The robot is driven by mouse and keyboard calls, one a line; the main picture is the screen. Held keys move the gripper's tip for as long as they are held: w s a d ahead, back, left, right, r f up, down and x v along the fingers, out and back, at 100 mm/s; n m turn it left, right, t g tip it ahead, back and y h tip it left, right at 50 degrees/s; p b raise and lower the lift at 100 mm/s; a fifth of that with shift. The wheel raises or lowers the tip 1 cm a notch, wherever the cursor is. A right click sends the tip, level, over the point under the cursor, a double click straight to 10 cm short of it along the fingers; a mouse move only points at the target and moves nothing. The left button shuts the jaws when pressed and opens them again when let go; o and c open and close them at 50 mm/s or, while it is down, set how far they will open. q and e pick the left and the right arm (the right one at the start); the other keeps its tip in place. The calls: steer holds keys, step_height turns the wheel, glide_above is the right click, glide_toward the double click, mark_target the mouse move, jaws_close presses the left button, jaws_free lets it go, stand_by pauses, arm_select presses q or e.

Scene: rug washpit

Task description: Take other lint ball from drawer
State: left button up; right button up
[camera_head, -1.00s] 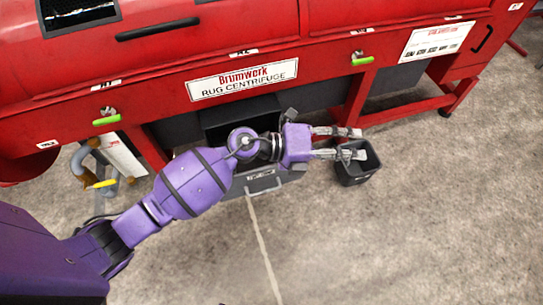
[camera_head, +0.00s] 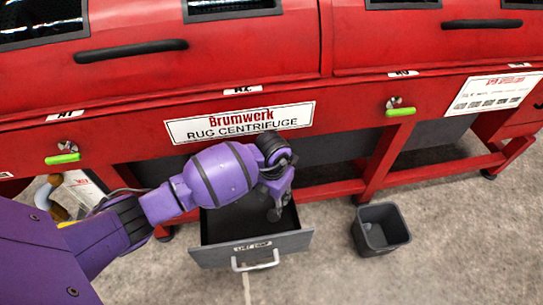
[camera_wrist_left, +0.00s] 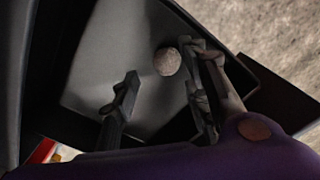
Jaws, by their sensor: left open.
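The drawer (camera_head: 253,249) stands open below the red rug centrifuge, with its front and pale handle towards me. In the left wrist view a round grey-brown lint ball (camera_wrist_left: 167,61) lies on the drawer's grey floor (camera_wrist_left: 115,50). My left gripper (camera_head: 274,208) points down into the drawer. In the left wrist view its fingers (camera_wrist_left: 160,92) are spread and empty. The ball lies close to the right-hand finger, and I cannot tell whether they touch. In the head view the ball is not visible, and my arm covers part of the drawer. My right gripper is not in view.
The red centrifuge (camera_head: 350,135) runs across the back, with green-handled valves (camera_head: 62,159) on its front. A black open bin (camera_head: 381,230) stands on the floor right of the drawer. The concrete floor (camera_head: 440,260) around the bin is clear.

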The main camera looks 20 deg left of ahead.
mark_target(271, 212)
arm_select(q)
steer(key=shift+s+d+f+b, duration=0.15)
steer(key=shift+f+b, duration=0.15)
steer(key=shift+f, duration=0.45)
steer(key=f, duration=0.1)
steer(key=f+b, duration=0.1)
steer(key=f, duration=0.1)
steer(key=f+b, duration=0.1)
steer(key=f, duration=0.1)
steer(key=shift+s+f, duration=0.1)
steer(key=shift+s, duration=0.15)
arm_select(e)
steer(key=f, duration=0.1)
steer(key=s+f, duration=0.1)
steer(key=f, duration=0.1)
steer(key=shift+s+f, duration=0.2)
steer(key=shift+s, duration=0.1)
arm_select(q)
steer(key=c, duration=0.7)
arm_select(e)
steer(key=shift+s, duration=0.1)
